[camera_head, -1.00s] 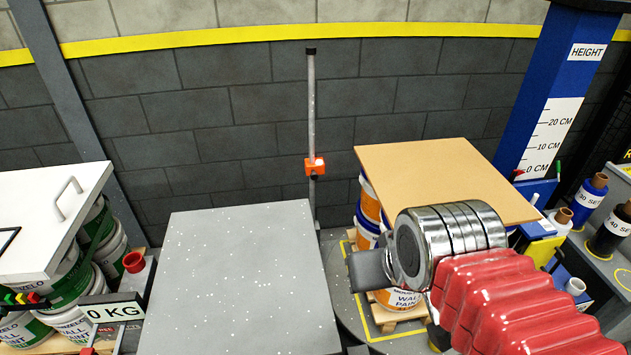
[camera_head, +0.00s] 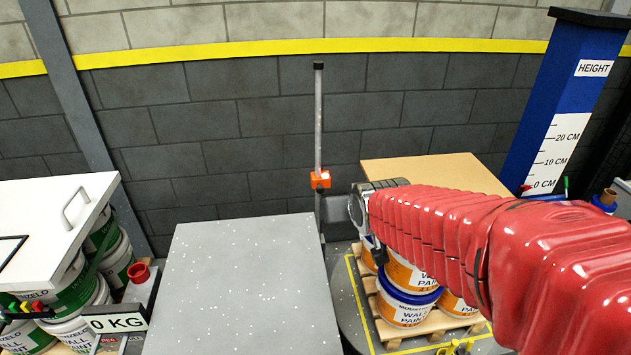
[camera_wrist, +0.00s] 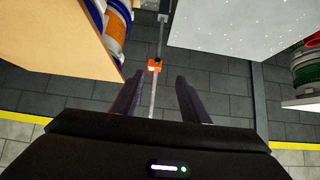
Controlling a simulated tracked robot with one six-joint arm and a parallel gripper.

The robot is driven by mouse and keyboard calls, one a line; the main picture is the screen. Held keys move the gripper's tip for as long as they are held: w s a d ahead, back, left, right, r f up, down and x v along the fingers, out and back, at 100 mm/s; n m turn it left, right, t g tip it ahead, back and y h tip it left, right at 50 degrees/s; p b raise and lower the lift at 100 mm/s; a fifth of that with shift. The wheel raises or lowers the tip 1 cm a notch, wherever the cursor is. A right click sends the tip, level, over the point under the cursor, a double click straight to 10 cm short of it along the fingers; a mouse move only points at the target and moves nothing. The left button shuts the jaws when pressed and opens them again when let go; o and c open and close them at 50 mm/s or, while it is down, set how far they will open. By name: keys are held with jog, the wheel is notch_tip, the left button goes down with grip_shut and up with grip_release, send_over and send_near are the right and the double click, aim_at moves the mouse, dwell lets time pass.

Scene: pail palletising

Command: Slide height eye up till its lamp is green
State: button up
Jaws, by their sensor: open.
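An orange block (camera_head: 320,180), which looks like the height eye, sits low on a thin upright grey pole (camera_head: 318,120) by the back wall. A bright reddish-white spot shows on it; I see no green there. In the wrist view the orange block (camera_wrist: 154,65) also shows on the pole, just beyond and between my fingertips. My gripper (camera_wrist: 158,80) is open and empty, its two dark fingers on either side of the pole's line, apart from the block. In the head view my red-sleeved arm hides most of the gripper.
A grey speckled table (camera_head: 240,285) stands left of my arm. A tan board (camera_head: 435,172) lies over paint pails (camera_head: 405,305) on a pallet at right. A blue HEIGHT post (camera_head: 560,100) with a centimetre scale stands at far right. A white panel (camera_head: 50,215) covers pails at left.

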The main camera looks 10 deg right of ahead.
jog(key=w+f+t, duration=0.2)
jog(key=w+f, duration=0.2)
jog(key=w, duration=0.6)
jog(key=t, duration=0.6)
send_near(321, 191)
jog(key=s, duration=0.6)
jog(key=shift+w, duration=0.1)
jog(key=shift+w, duration=6.9)
jog(key=shift+c, duration=0.2)
grip_shut()
